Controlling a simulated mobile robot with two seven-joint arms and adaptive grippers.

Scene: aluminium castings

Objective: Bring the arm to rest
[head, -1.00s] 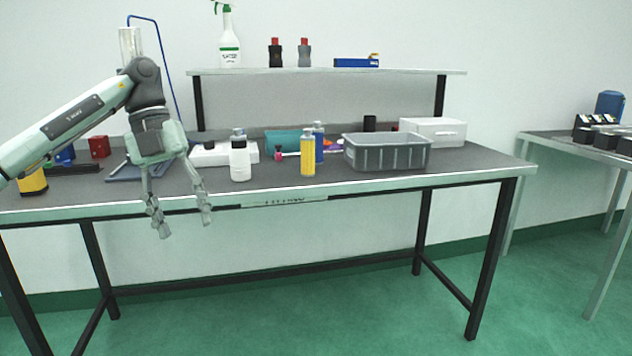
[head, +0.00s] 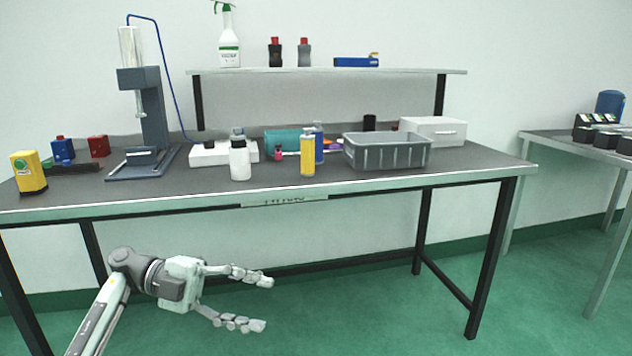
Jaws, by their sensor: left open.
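My left gripper (head: 262,301) is in the lower left of the head view, below the level of the tabletop and in front of the workbench (head: 400,182). Its two fingers point to the right and are spread apart with nothing between them. My left arm comes up from the bottom left edge and touches nothing that I can see. My right gripper is not in view.
The workbench holds a press stand (head: 155,115), a yellow bottle (head: 308,156), a white bottle (head: 240,163), a grey bin (head: 388,158) and a white box (head: 433,131). A shelf (head: 400,71) stands behind. A second table (head: 575,148) is at the right. Green floor (head: 370,310) is clear.

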